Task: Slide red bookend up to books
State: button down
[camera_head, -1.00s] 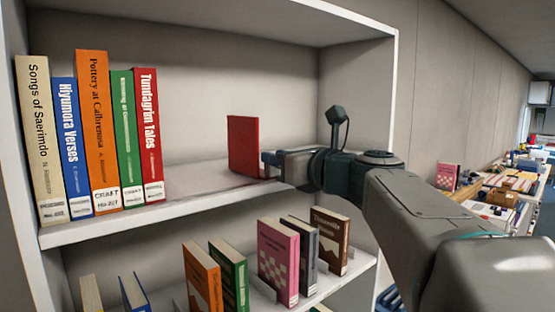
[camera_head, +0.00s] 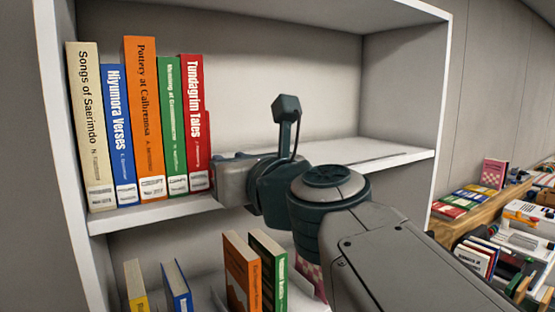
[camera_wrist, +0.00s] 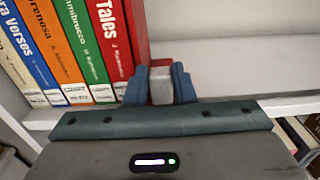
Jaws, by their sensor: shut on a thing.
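Several books stand in a row at the left of the upper shelf, ending with the red Tundagrim Tales (camera_head: 192,110). The red bookend shows as a narrow red strip (camera_head: 210,135) right beside that book. In the wrist view a small red part of the bookend (camera_wrist: 161,62) shows just beyond my fingers. My gripper (camera_wrist: 160,86) has its two blue fingers shut on a pale front piece of the bookend, close beside the red book. Most of the bookend is hidden, so I cannot tell whether it touches the book.
The upper shelf (camera_head: 370,157) is bare to the right of my gripper. A lower shelf holds more books, such as an orange one (camera_head: 242,275) and a green one (camera_head: 268,270). A cluttered table (camera_head: 450,227) stands at the far right.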

jog(key=c, duration=1.2)
grip_release()
jog(key=d+r+p, duration=0.2)
jog(key=d+r, duration=0.9)
jog(key=shift+d, duration=0.35)
